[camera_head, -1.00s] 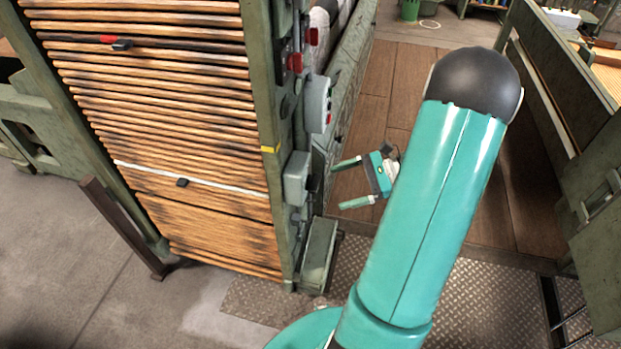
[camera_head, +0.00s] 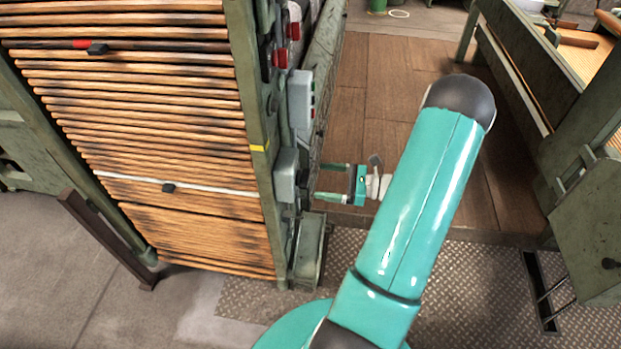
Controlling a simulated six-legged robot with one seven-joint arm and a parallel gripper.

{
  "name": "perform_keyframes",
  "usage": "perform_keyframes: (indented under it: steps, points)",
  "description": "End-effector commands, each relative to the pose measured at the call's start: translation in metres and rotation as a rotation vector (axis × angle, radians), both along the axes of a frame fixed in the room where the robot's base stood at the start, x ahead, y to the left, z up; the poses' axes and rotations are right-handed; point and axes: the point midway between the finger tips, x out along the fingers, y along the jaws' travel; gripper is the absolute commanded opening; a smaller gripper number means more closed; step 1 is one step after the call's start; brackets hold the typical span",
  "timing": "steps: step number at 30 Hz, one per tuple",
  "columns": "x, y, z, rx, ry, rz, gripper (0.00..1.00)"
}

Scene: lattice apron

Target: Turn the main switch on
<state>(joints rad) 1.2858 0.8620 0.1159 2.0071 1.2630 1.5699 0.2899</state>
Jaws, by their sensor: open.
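A grey box (camera_head: 286,176) is fixed to the edge of the green machine frame, with a dark knob-like part (camera_head: 304,187) on its right face. This may be the main switch; its position cannot be read from here. My gripper (camera_head: 317,181) is open, its two teal fingers pointing left at that dark part. The lower fingertip looks very close to the knob; whether it touches is unclear. The palm is right of the box, and my arm's large teal link covers part of the view behind it.
Red parts (camera_head: 280,57) sit higher on the frame. A slatted wooden panel (camera_head: 150,125) fills the left. A green bench (camera_head: 545,110) stands right; the plank floor between is open.

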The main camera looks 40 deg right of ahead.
Motion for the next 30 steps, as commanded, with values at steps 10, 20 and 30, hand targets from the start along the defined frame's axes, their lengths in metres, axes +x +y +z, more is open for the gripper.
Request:
perform_keyframes:
  steps: [10,20,30]
  points:
    - [0.036,0.028,0.0,-0.001,0.0,0.0,0.85]
    - [0.038,0.029,0.0,-0.001,0.0,0.0,0.76]
    - [0.038,0.029,0.0,0.001,0.002,0.0,0.41]
